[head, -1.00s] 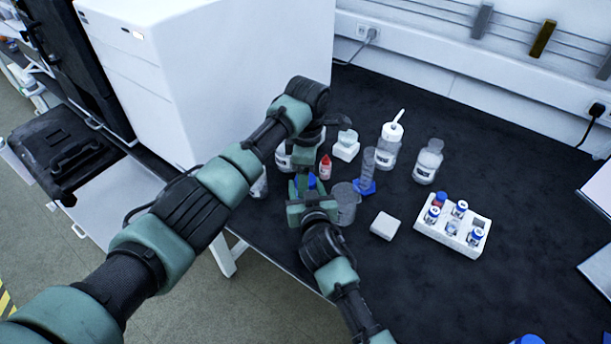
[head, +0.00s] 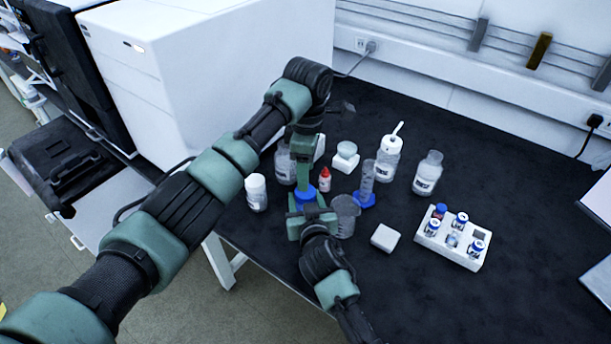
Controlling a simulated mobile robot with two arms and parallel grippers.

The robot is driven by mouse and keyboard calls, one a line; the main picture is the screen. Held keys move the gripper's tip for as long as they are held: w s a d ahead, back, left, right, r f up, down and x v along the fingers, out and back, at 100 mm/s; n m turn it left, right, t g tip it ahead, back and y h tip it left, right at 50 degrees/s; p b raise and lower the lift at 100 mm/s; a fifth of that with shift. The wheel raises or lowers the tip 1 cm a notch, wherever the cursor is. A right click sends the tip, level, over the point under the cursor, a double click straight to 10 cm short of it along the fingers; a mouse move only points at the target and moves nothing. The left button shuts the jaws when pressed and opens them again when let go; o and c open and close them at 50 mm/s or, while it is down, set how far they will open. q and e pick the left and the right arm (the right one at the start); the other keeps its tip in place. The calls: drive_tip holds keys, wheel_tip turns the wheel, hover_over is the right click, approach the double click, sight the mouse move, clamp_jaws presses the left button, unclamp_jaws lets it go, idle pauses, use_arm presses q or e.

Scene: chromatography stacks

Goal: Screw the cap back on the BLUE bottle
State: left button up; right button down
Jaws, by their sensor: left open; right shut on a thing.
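A blue cap (head: 305,194) shows at the top of the bottle between my two grippers, and the bottle's body is mostly hidden. It looks seated on the bottle, but I cannot tell how tightly. My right gripper (head: 309,216) comes from below in the picture and is shut on the bottle. My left gripper (head: 303,176) reaches down from the back, open, with its fingers at or just above the cap. I cannot tell whether they touch it.
A clear beaker (head: 345,215) stands close right of the bottle. Near it are a red-capped dropper bottle (head: 325,180), a blue-based cylinder (head: 367,183) and a white-capped jar (head: 256,193). A vial rack (head: 452,238) stands right.

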use_arm(q)
drive_tip(key=shift+r+m, duration=0.3)
drive_tip(key=shift+r, duration=0.45)
drive_tip(key=shift+a+f, duration=0.1)
drive_tip(key=shift+f, duration=3.95)
drive_tip(key=c, duration=0.8)
drive_tip(key=o, duration=1.1)
drive_tip(key=shift+r, duration=0.1)
